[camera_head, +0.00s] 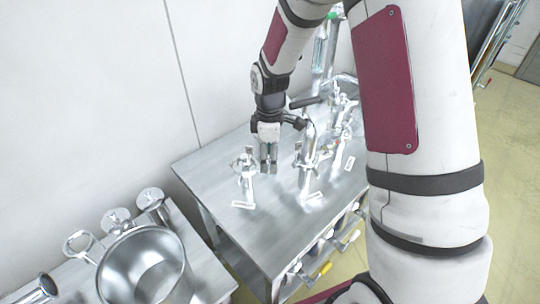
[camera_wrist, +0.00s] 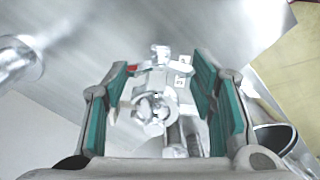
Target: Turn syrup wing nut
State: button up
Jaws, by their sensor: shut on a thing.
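My gripper (camera_head: 268,168) points down over the metal table, just right of the small upright silver fitting (camera_head: 246,172) in the head view. In the wrist view its teal-padded fingers (camera_wrist: 160,105) stand on both sides of a shiny metal piece with side lobes, which I take as the wing nut (camera_wrist: 152,108). The jaws are shut on it, though the contact with the pads is hard to see. In the head view the fingers hide the held part. A small red mark and white tags show near the piece; their writing is too small to read.
A taller silver fitting (camera_head: 308,150) stands close to the right of my gripper, with more metal fittings (camera_head: 342,110) behind it. A steel bowl (camera_head: 142,265) sits on a separate table at lower left. Handles line the front edge of the metal table (camera_head: 262,225), whose front top is mostly clear.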

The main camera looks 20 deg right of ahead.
jog(key=m, duration=0.4)
jog(key=shift+m, duration=0.4)
jog(key=m, duration=0.4)
jog(key=shift+m, duration=0.3)
jog(key=m, duration=0.4)
jog(key=shift+m, duration=2.6)
jog(key=o, duration=1.2)
jog(key=shift+c, duration=0.2)
